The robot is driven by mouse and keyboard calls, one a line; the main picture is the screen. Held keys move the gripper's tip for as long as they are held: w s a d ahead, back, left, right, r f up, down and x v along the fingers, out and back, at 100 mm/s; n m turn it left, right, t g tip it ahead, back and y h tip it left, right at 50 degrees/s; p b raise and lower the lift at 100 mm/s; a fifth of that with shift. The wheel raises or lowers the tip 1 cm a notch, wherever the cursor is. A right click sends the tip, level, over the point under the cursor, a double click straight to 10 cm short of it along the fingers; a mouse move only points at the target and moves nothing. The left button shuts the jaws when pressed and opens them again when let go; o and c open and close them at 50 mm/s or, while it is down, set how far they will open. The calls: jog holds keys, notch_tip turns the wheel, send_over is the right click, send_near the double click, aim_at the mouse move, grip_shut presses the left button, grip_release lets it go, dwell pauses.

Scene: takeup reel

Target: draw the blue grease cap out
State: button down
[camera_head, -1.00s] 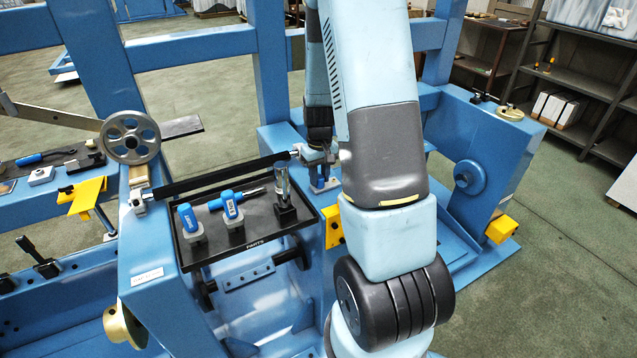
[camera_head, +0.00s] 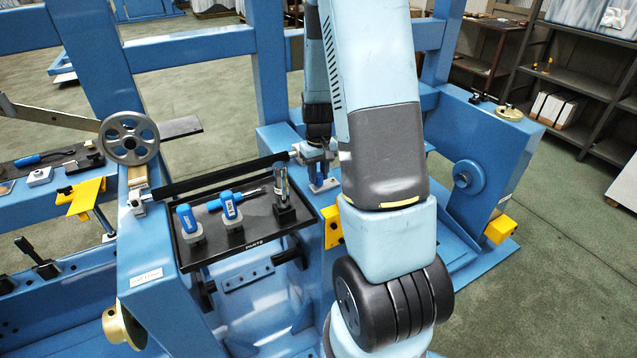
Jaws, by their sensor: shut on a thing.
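My gripper (camera_head: 318,143) is at the pillow block (camera_head: 319,172) at the right end of the black shaft, seen small and from behind my arm. Its jaws are shut on the blue grease cap at the top of the block. The cap itself is mostly hidden by the jaws, and I cannot tell whether it is still seated or free. The block stands upright on the blue frame.
A grey handwheel (camera_head: 130,138) stands at the left. Blue frame posts rise behind.

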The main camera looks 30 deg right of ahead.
jog(key=shift+r, duration=4.05)
jog(key=shift+a, duration=0.1)
